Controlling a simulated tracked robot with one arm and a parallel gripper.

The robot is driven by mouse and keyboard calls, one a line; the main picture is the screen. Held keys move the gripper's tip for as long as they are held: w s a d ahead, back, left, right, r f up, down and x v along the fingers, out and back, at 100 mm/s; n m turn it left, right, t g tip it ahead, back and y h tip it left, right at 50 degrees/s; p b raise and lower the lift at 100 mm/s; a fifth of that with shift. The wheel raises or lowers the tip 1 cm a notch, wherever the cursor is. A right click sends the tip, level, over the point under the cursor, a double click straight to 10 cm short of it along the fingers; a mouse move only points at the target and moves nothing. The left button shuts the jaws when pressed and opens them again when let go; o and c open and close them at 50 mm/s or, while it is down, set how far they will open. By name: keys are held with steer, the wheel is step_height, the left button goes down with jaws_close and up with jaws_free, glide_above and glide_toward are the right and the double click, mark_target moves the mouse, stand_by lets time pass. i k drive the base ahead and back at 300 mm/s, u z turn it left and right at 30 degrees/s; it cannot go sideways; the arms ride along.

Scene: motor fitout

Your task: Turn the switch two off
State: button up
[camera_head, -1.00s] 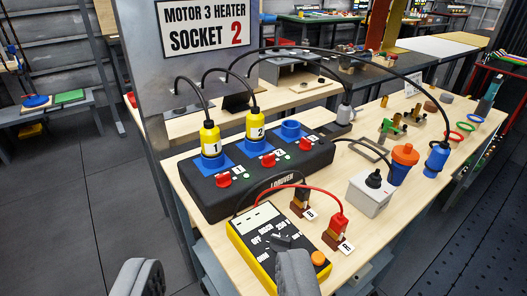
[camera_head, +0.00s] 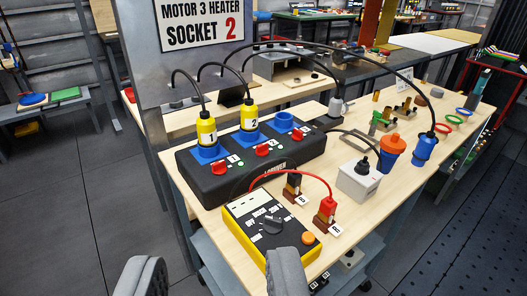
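A black socket box (camera_head: 215,190) lies on the wooden bench, with three red rotary switches along its front edge. The middle red switch (camera_head: 262,150) sits in front of the yellow plug marked 2 (camera_head: 249,121); its exact setting is too small to read. The left red switch (camera_head: 220,167) is in front of the yellow plug marked 1 (camera_head: 207,135). The right red switch (camera_head: 298,135) is in front of an empty blue socket (camera_head: 284,121). My gripper (camera_head: 214,260) is open and empty, its two grey fingers wide apart at the bottom of the picture, nearer the camera than the box.
A yellow multimeter (camera_head: 270,224) with a dark dial lies in front of the box, beside my right finger. Red and black leads, a grey switch box (camera_head: 357,181) and blue connectors (camera_head: 391,160) stand to the right. Black cables arch over the bench. Open floor lies left.

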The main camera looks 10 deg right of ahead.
mark_target(262, 150)
steer(key=k, duration=1.15)
steer(key=z, duration=0.5)
steer(key=i, duration=2.35)
steer(key=u, duration=0.75)
